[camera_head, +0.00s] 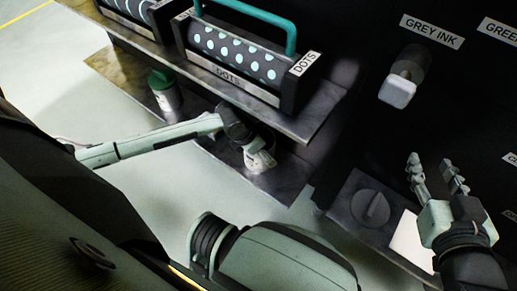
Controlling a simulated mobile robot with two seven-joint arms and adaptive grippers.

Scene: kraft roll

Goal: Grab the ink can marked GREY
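A can with a green lid (164,90) stands upright on the lower shelf at the left; its label is too small to read. I cannot make out a can marked GREY. My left arm reaches in from the left over the lower shelf. My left gripper (258,154) is at the shelf's right part, to the right of the green-lidded can and apart from it. Its fingers are small and partly hidden, so I cannot tell if it holds anything. My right gripper (431,163) is open and empty at the right, its fingers pointing up.
A roller tray marked DOTS (235,55) with a teal handle (268,17) sits on the upper shelf (312,118), above my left gripper. A GREY INK sign (432,31) is on the dark panel above a pale-ended fitting (398,91). A dark knob (373,208) sits left of my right gripper.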

